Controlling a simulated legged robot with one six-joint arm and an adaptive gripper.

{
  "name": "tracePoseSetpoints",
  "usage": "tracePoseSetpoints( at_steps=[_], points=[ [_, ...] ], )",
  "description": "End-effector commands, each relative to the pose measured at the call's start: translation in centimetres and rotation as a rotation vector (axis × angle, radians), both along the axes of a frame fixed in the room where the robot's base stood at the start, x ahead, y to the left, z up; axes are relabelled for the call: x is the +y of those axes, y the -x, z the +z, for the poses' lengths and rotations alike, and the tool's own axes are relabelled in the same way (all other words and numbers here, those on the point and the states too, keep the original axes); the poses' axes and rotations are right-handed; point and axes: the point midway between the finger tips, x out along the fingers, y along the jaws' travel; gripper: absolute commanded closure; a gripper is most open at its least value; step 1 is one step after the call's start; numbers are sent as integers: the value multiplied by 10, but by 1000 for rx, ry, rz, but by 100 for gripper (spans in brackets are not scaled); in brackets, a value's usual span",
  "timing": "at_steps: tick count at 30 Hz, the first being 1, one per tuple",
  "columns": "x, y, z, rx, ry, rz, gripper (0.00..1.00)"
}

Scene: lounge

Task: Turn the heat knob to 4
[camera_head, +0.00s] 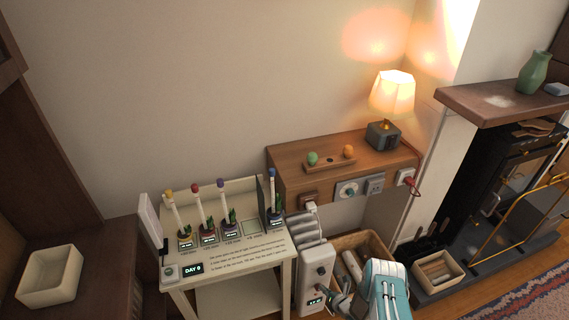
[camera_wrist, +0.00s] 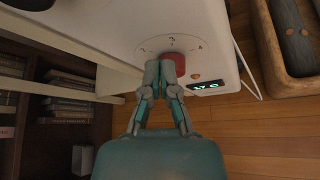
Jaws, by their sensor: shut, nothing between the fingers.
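The white radiator-like heater (camera_head: 318,262) stands on the floor right of the small white table, and its front panel (camera_wrist: 205,45) fills the top of the wrist view. A red knob (camera_wrist: 176,65) sits on that panel inside a printed dial scale. The marks are too small to read surely. A small green-lit display (camera_wrist: 205,86) is beside the knob; it also shows low on the heater in the head view (camera_head: 315,301). My gripper (camera_wrist: 160,69) is shut and empty, its fingertips at the knob and partly covering it. I cannot tell whether they touch it.
A small orange-brown button (camera_wrist: 194,77) is near the display. A wooden crate (camera_head: 371,240) stands right of the heater. The white table (camera_head: 230,262) with several potted candle-like sticks is to its left. A wooden wall shelf (camera_head: 290,166) with a lamp hangs above.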

Motion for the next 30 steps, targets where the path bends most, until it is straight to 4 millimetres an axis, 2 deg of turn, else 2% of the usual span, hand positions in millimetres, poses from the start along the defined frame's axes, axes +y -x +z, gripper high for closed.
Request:
tracePoseSetpoints(
  at_steps=[6, 30],
  points=[
    [3, -8, 0, 1, 0, -1, 100],
    [3, -8, -4, 1, 0, -1, 100]
  ],
)
